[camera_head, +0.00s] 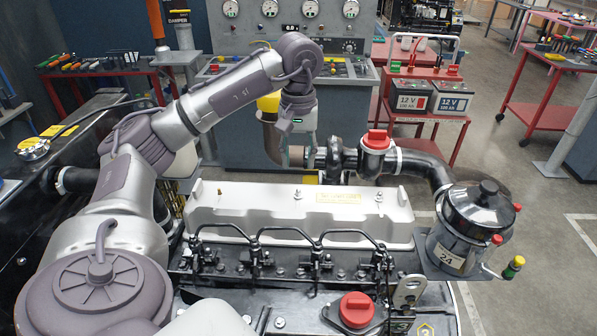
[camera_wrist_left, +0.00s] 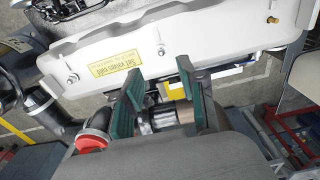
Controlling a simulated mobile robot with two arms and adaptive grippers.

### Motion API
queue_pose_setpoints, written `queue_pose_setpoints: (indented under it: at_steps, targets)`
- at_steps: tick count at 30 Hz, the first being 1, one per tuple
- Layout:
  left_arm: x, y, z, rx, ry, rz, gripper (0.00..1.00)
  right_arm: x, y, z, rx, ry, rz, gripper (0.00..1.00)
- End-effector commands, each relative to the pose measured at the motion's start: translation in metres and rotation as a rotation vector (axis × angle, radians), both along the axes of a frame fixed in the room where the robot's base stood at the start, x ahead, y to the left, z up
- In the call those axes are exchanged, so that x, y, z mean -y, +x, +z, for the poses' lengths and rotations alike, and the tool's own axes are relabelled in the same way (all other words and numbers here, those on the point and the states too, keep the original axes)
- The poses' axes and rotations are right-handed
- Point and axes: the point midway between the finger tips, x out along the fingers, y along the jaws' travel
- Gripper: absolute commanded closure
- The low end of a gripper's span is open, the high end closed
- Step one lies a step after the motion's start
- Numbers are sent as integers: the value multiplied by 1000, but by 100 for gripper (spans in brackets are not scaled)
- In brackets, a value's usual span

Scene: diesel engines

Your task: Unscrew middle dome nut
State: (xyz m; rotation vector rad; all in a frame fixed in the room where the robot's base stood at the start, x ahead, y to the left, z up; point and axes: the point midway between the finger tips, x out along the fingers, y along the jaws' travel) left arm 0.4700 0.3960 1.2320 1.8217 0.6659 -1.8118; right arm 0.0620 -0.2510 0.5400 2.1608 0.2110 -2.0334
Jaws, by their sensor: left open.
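The middle dome nut (camera_head: 297,194) is a small silvery nut on top of the pale grey valve cover (camera_head: 260,205), just left of the yellow label. In the left wrist view it shows ahead of the fingertips (camera_wrist_left: 162,50), with bare cover around it. Another dome nut (camera_head: 379,197) sits on the right; a brass-coloured fitting (camera_head: 220,190) is on the left. My left gripper (camera_wrist_left: 160,85) is open, with a clear gap between its green-faced fingers and nothing held. In the head view it hangs behind the cover, apart from the nut. My right gripper is not visible.
A red-capped black pipe (camera_head: 410,160) runs right of my left gripper to a black canister (camera_head: 480,210). Fuel lines (camera_head: 255,240) and a red cap (camera_head: 357,308) are in front of the cover. A gauge console (camera_head: 290,30) stands behind. The space directly above the cover is clear.

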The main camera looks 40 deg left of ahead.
Motion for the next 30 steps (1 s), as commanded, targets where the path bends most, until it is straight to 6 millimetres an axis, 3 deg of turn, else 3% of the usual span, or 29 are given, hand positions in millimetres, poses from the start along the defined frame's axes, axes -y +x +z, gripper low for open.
queue_pose_setpoints:
  at_steps: [4,12,23,30]
  targets:
    - [0,0,-21,0,0,0,59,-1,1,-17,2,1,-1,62]
    - [0,0,-48,-1,-1,0,59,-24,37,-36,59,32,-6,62]
    - [0,0,-83,1,-1,0,59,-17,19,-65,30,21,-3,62]
    - [1,0,-82,1,-1,0,59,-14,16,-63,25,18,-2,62]
